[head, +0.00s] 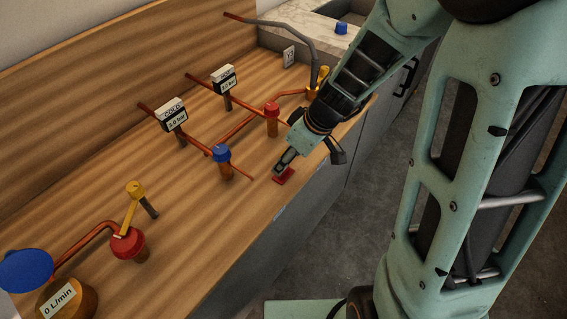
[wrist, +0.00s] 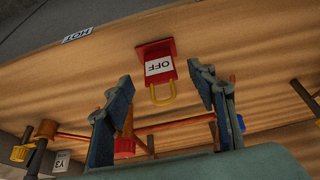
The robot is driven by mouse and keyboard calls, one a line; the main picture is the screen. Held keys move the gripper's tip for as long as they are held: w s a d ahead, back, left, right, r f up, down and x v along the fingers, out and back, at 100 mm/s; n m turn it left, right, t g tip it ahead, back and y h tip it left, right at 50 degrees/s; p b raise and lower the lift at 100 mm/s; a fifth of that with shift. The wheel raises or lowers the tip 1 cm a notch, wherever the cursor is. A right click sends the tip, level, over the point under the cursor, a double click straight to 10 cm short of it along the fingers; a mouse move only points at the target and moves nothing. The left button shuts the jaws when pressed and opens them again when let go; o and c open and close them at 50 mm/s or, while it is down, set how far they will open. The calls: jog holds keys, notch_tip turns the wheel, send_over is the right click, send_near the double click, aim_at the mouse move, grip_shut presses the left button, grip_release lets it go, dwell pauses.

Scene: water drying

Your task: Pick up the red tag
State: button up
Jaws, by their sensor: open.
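The red tag (head: 284,177) lies near the front edge of the wooden counter, partly hidden by my gripper in the head view. In the wrist view the red tag (wrist: 155,52) carries a white label reading OFF and has a yellow loop toward me. My gripper (head: 279,168) is just above the tag in the head view. In the wrist view my gripper (wrist: 160,75) is open, with one finger on each side of the tag's line. The tag appears between and slightly beyond the fingertips, and I cannot tell whether they touch it.
A blue-capped valve (head: 221,154) and a red-capped valve (head: 271,109) stand close by on copper pipes. Labelled gauges (head: 172,113) stand behind them. A yellow-handled valve (head: 135,190) and a red valve (head: 127,244) are at left. The counter's front is clear left of the tag.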

aim_at(283, 174)
jog(key=shift+x, duration=2.6)
jog(key=shift+c, duration=0.3)
jog(key=c, duration=1.1)
jog(key=shift+r, duration=0.15)
